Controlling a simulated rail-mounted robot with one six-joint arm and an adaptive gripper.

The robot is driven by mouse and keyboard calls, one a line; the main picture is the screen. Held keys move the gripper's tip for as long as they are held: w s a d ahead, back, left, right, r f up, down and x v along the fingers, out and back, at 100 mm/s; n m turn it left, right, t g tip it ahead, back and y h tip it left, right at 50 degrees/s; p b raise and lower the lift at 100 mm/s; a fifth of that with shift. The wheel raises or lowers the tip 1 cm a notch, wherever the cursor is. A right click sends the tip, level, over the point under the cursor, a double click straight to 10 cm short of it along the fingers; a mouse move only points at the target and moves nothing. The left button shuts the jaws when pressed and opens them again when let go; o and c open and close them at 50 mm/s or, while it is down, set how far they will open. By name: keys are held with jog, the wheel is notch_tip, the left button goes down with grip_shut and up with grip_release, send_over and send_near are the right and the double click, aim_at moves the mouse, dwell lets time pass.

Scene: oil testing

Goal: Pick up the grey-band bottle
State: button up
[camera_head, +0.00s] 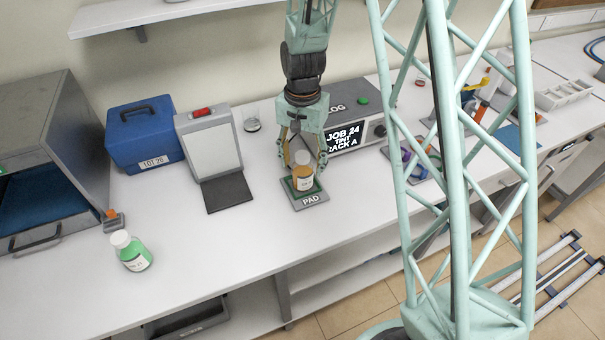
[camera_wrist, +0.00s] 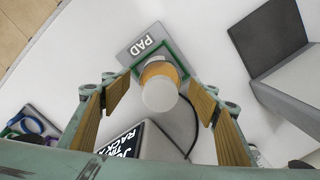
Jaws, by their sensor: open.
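An amber bottle with a pale cap (camera_head: 303,182) stands upright on the small pad (camera_head: 312,200) with a green square outline. I cannot make out a grey band on it. In the wrist view, the bottle (camera_wrist: 160,90) shows from above, between my gripper's two fingers. My gripper (camera_head: 304,165) is open and points down over the bottle, with one finger on each side. In the wrist view, gaps show between both fingers of my gripper (camera_wrist: 161,92) and the bottle. A green bottle with a white cap (camera_head: 131,252) stands apart at the left front of the bench.
A console with a lit screen (camera_head: 345,137) stands just behind the pad. A grey panel device with a dark plate (camera_head: 228,193) and a blue case (camera_head: 145,135) stand to the left. A grey cabinet (camera_head: 40,130) fills the far left. The bench front is mostly clear.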

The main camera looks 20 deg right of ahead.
jog(key=shift+f, duration=1.2)
jog(key=shift+c, duration=0.9)
jog(key=c, duration=1.1)
jog(key=shift+o, duration=0.2)
jog(key=shift+r, duration=0.15)
jog(key=shift+r, duration=1.55)
jog(key=s+a+r+b, duration=0.1)
jog(key=s+a, duration=0.2)
jog(key=s, duration=1.2)
jog(key=shift+s+r, duration=0.3)
jog(key=shift+s, duration=0.05)
